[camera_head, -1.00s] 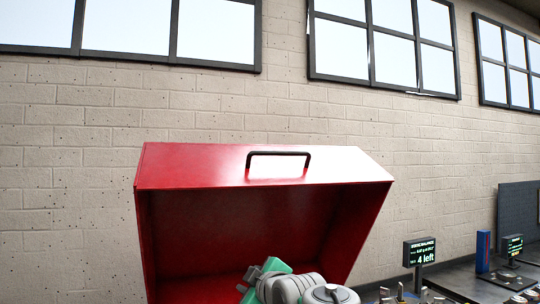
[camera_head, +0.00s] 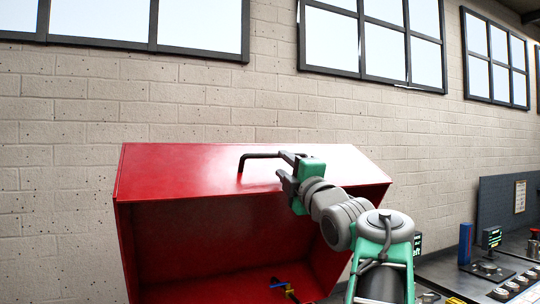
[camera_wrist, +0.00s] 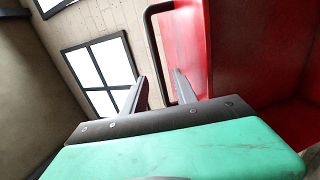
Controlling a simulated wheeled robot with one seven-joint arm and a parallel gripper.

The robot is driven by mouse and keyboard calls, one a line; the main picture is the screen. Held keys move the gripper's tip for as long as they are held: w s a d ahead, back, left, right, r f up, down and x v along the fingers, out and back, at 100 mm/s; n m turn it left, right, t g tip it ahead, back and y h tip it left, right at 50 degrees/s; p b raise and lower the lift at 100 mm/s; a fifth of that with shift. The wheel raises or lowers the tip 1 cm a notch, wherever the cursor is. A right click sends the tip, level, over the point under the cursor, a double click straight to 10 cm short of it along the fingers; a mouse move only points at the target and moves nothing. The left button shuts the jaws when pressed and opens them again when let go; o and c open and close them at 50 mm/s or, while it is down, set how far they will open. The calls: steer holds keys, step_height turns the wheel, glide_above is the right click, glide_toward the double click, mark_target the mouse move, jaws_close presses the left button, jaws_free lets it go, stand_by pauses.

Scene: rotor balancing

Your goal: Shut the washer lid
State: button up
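The washer lid (camera_head: 200,175) is red and stands raised, with its hollow inside facing me. It carries a black bar handle (camera_head: 243,160) on its upper face. My gripper (camera_head: 284,168) is at the right end of the handle in the head view, and my arm hides that end. In the wrist view, the two fingers of my gripper (camera_wrist: 160,82) are spread apart, with the handle (camera_wrist: 151,45) showing beyond and between their tips. The red lid (camera_wrist: 190,45) is at the right there. I cannot tell whether the fingers touch the handle.
A small blue and yellow item (camera_head: 287,288) shows low inside the red housing. At the right is a bench (camera_head: 440,278) with a blue block (camera_head: 465,243), a small display (camera_head: 491,237) and round parts. A block wall (camera_head: 60,190) stands behind.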

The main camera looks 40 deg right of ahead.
mark_target(277, 157)
steer(key=p+x, duration=0.1)
steer(key=x, duration=0.2)
steer(key=p+x, duration=0.2)
steer(key=x, duration=0.1)
steer(key=shift+d+r, duration=0.25)
steer(key=shift+w, duration=0.2)
steer(key=shift+f, duration=0.1)
jaws_close()
stand_by(0.8)
